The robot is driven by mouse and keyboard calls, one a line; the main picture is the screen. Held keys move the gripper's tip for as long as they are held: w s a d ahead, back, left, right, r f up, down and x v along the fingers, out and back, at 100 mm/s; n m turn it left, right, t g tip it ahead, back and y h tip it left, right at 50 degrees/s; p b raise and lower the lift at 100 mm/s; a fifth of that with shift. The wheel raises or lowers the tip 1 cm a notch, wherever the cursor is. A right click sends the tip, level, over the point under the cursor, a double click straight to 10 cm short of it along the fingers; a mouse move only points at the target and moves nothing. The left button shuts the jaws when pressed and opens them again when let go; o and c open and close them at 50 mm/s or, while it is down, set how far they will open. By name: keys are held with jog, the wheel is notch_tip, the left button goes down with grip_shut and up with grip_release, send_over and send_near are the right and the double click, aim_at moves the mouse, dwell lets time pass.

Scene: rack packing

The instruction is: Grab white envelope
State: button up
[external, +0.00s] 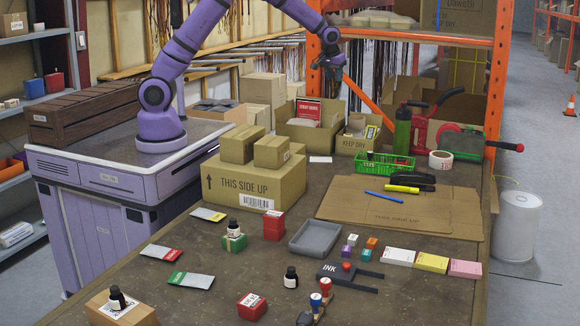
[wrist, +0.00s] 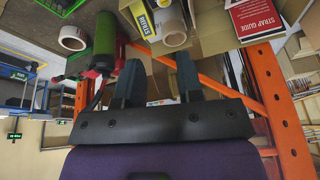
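A small flat white rectangle (external: 320,159), which looks like the white envelope, lies on the table in front of the open cardboard boxes in the external view. I cannot make it out in the wrist view. My gripper (external: 333,70) is raised high above the back of the table, beside the orange rack post, well apart from the white piece. In the wrist view my gripper (wrist: 159,75) shows two dark fingers spread apart with nothing held between them.
Open boxes (external: 297,137) stand behind the white piece, one holding a red Strap Guide book (external: 307,113). Stacked cartons (external: 253,187) stand to its left. A green basket (external: 384,164), green bottle (external: 402,132) and tape roll (external: 440,160) are to its right. Flat cardboard (external: 400,212) lies in front.

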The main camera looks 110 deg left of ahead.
jog(key=s+a+f+n+g, duration=0.2)
jog(key=s+a+f+n, duration=0.1)
jog(key=a+f, duration=0.9)
send_near(336, 121)
jog(key=a+f, duration=0.1)
jog(key=shift+y, duration=0.3)
jog(key=shift+s+d+x, duration=0.1)
jog(key=shift+d+x, duration=0.05)
jog(key=shift+x, duration=1.5)
jog(key=shift+s+d+x, duration=0.1)
jog(key=shift+x, duration=1.55)
jog(key=shift+c, duration=0.2)
grip_shut()
